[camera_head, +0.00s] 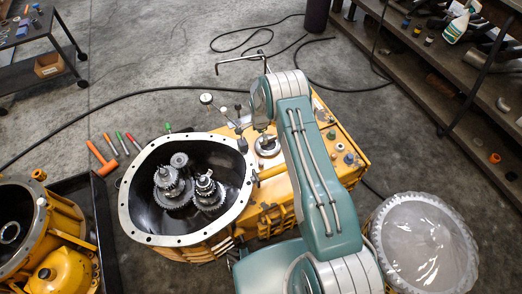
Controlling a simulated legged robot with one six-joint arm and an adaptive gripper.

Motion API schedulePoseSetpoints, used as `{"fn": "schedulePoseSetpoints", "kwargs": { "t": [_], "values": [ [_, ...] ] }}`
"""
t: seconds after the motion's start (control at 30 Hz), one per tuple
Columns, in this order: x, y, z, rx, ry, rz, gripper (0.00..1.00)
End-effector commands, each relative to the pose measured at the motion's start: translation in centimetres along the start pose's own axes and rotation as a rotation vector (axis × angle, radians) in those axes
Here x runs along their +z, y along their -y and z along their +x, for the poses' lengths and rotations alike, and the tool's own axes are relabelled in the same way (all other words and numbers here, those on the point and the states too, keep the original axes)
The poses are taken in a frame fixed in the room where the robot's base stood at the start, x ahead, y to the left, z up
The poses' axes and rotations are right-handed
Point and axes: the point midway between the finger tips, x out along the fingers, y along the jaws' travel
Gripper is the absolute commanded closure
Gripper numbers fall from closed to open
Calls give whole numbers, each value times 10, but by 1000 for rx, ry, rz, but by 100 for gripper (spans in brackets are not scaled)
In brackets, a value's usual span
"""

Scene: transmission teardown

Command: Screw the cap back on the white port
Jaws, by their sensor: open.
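A pale round ring with a dark centre (268,147) sits on top of the yellow transmission housing (323,113); it looks like the white port. My gripper (266,136) is small and dark below my wrist, above or at this ring. It is open, but its fingertips are hard to make out, and I cannot tell whether it touches anything. I cannot clearly identify the cap. Several small round fittings (340,147) stand on the housing to the right of my arm, which hides part of the housing.
The open bell housing (129,208) with gears (173,188) lies left of the port. Tools (102,158) lie on the floor at left. A plastic-covered round container (425,245) is at lower right.

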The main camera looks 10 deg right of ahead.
Motion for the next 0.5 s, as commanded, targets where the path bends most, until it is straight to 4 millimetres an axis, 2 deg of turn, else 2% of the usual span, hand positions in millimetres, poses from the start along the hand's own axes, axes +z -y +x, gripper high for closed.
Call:
{"fn": "schedulePoseSetpoints", "kwargs": {
  "t": [0.03,0.1,0.2,0.5],
  "values": [
    [2,-6,23,13,4,25,0],
    [4,-12,45,24,7,57,0],
    [6,-19,68,34,9,92,0],
    [8,-24,92,40,10,116,0]
  ]
}}
